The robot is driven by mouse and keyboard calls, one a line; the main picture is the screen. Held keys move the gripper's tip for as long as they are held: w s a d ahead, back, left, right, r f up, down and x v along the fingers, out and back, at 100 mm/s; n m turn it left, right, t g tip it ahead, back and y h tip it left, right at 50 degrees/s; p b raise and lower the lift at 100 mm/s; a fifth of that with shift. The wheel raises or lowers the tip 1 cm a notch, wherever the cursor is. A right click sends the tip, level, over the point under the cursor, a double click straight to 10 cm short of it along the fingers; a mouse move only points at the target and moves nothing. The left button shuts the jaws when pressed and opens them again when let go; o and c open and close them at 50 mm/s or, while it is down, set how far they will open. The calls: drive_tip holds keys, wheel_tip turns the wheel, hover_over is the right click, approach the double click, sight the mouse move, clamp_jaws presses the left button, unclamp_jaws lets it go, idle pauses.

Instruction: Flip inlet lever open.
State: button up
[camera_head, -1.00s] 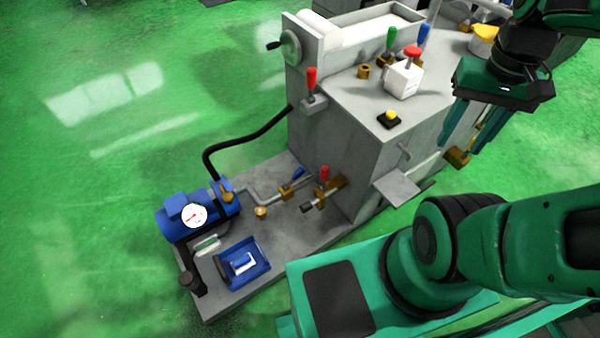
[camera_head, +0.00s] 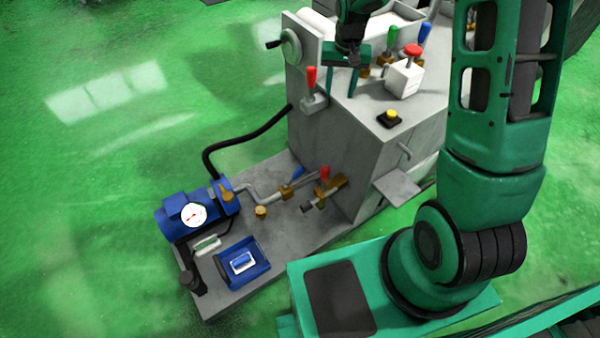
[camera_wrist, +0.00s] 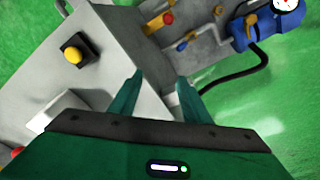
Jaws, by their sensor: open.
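A blue-handled lever (camera_head: 298,172) sits on the pipe beside the pump, with a brass valve body (camera_head: 286,191). A red-handled lever (camera_head: 325,174) stands on a brass valve just right of it. Both show in the wrist view, blue lever (camera_wrist: 186,38) and red lever (camera_wrist: 168,18). Another red-handled lever (camera_head: 311,77) stands upright on the machine's side. No label shows which is the inlet lever. My gripper (camera_head: 341,86) is open and empty, above the machine top, just right of that upright red lever. Its fingers (camera_wrist: 158,80) point down, apart from the pipe levers.
A blue pump with gauge (camera_head: 194,215) stands on the base plate, with a black hose (camera_head: 245,143) up to the machine. On the machine top are a yellow button (camera_head: 390,118), a white block with red knob (camera_head: 404,78) and a green-handled lever (camera_head: 391,37). The left floor is clear.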

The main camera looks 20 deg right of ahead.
drive_tip(key=w+a+f+m+y, duration=0.1)
drive_tip(key=w+a+f, duration=0.3)
drive_tip(key=a+f, duration=0.5)
drive_tip(key=w+a+f+m+y, duration=0.15)
drive_tip(key=w+a+f, duration=0.3)
drive_tip(key=f, duration=0.75)
drive_tip(key=w+a+f+y, duration=0.1)
drive_tip(key=w+a+f, duration=0.2)
drive_tip(key=a+f, duration=0.65)
drive_tip(key=m+t+h, duration=0.1)
drive_tip(key=m+h, duration=0.1)
drive_tip(key=m, duration=0.3)
approach(300, 169)
drive_tip(key=f, duration=0.2)
drive_tip(key=x, duration=0.9)
drive_tip(key=shift+w+a+f, duration=0.1)
drive_tip(key=shift+w+f, duration=0.15)
drive_tip(key=shift+f, duration=0.1)
clamp_jaws()
